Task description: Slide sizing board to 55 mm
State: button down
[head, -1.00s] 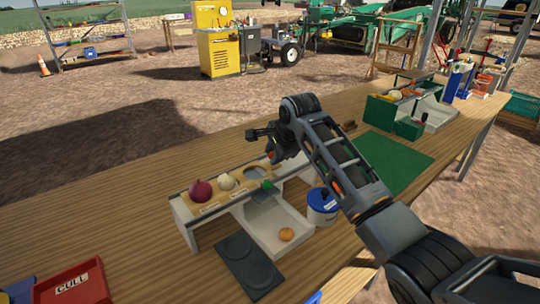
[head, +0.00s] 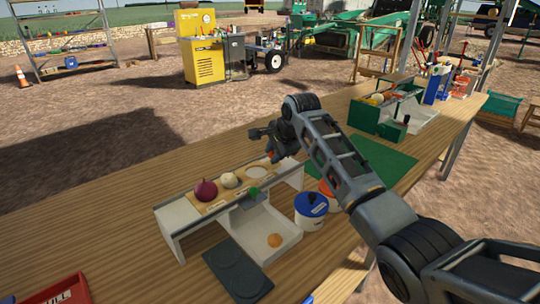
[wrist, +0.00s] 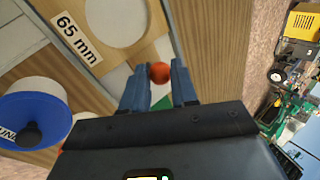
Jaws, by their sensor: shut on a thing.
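The wooden sizing board (head: 244,179) lies in a white stand (head: 176,222) on the table. A red onion (head: 205,190) and a white onion (head: 229,180) sit at its left part, and an open round hole (head: 258,171) shows at its right. A "65 mm" label (wrist: 76,39) is beside a round hole in the wrist view. An orange-red knob (wrist: 159,73) is between the fingers of my gripper (wrist: 158,84), which is shut on it at the right end of the stand. My wrist partly hides that end in the head view.
A blue-lidded white tub (head: 311,207) stands close to the stand's right. An orange-brown onion (head: 274,240) lies in the white tray in front, beside a dark pad (head: 238,268). A green mat (head: 380,157) lies behind. The table's left is largely clear.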

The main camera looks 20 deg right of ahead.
jog(key=shift+w+d, duration=0.1)
jog(key=shift+d, duration=0.3)
jog(key=c, duration=0.8)
grip_release()
notch_tip(320, 180, up, 6)
jog(key=p, duration=0.5)
dwell(0.4)
